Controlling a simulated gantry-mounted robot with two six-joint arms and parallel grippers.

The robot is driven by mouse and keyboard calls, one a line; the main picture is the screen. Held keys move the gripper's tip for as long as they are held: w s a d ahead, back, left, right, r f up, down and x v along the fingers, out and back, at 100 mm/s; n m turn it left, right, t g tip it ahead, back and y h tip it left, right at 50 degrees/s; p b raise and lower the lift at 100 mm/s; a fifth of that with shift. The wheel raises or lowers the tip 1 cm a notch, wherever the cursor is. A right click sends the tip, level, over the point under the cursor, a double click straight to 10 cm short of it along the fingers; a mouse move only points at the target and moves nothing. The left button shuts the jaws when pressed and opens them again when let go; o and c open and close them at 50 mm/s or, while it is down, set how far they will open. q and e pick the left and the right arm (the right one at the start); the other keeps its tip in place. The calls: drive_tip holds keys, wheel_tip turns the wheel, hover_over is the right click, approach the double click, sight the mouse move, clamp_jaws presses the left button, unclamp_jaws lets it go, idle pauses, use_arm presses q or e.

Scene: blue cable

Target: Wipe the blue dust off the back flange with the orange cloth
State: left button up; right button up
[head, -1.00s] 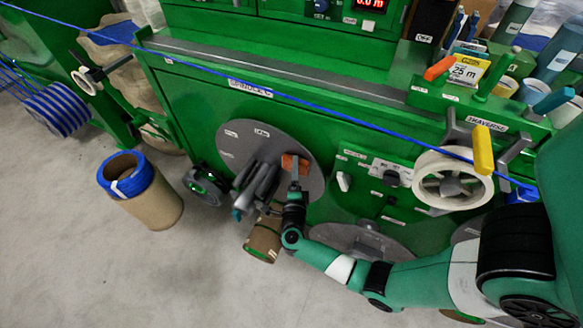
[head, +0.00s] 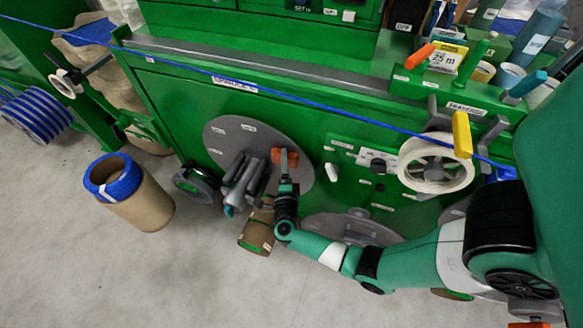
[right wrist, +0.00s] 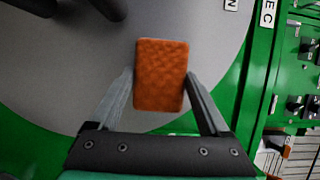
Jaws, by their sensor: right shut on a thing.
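The back flange (head: 224,132) is a large grey disc on the front of the green machine, with small white labels. My right gripper (head: 285,166) is in front of the disc's right part, shut on the orange cloth (head: 291,156). In the right wrist view the orange cloth (right wrist: 161,75) is a textured rectangular pad between the two fingers, against the grey flange face (right wrist: 60,80). I cannot tell whether it touches the face. No blue dust can be made out on the visible flange. My left gripper is not in view.
Grey spindle arms (head: 243,180) stick out from the flange, left of my right gripper. A cardboard core (head: 256,231) is below. A blue cable (head: 300,97) runs across the machine front. A white traverse roller (head: 436,163) is at right. A blue-topped cardboard tube (head: 139,203) stands on the floor.

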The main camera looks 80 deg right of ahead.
drive_tip(key=shift+w+d+f+b, duration=0.15)
drive_tip(key=shift+w+b, duration=0.75)
drive_tip(key=shift+w, duration=1.05)
drive_tip(key=shift+w+d+r, duration=0.1)
drive_tip(key=shift+w+r, duration=0.1)
drive_tip(key=shift+w, duration=0.15)
approach(273, 159)
drive_tip(key=w+d, duration=0.1)
drive_tip(key=w, duration=0.1)
drive_tip(key=w+d, duration=0.1)
drive_tip(key=shift+w+d+r, duration=0.3)
drive_tip(key=shift+d, duration=0.05)
